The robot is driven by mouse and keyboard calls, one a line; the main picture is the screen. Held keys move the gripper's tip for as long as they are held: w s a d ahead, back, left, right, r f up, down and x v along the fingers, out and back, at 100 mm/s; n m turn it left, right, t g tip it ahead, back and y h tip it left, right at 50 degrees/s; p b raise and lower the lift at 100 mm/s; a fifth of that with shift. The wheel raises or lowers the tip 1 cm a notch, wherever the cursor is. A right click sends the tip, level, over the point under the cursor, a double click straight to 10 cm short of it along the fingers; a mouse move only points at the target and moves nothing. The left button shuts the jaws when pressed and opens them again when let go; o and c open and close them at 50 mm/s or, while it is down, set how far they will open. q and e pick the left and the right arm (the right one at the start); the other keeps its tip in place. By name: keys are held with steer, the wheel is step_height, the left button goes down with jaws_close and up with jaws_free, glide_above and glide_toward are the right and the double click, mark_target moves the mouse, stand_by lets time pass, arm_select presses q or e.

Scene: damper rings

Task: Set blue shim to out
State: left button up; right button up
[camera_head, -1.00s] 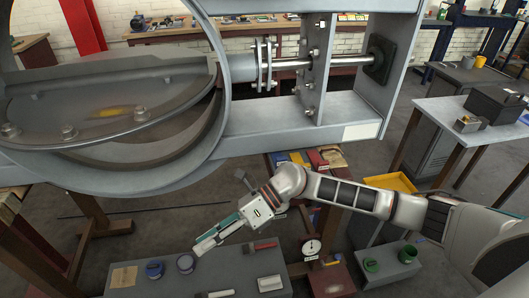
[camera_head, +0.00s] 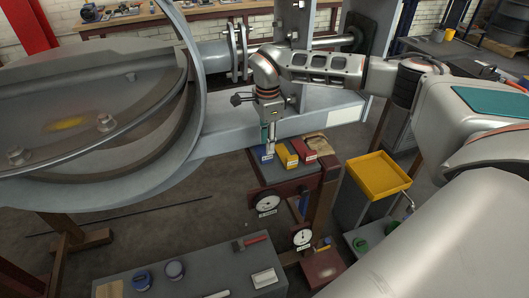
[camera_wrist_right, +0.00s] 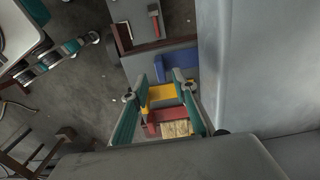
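A blue block (camera_head: 262,154), which I take for the blue shim, lies at the left end of a row on a small bench, beside a yellow block (camera_head: 287,156) and a red block (camera_head: 303,151). In the right wrist view the blue block (camera_wrist_right: 182,64) lies just past the fingertips. My right gripper (camera_head: 267,151) points down over the blue block, and its fingers cover part of it. In the right wrist view its fingers (camera_wrist_right: 168,84) stand apart, with the yellow block showing between them. I cannot tell whether they touch the blue block.
A large grey round housing (camera_head: 197,100) and its beam (camera_head: 270,128) stand close behind and left of my right gripper. Two dial gauges (camera_head: 267,203) (camera_head: 302,237) are on the bench front. A yellow tray (camera_head: 378,177) stands right. A grey table (camera_head: 205,262) holds a red-handled brush.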

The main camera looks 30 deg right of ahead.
step_height(320, 180, down, 5)
steer(key=shift+f, duration=0.1)
steer(key=shift+w, duration=0.1)
jaws_close()
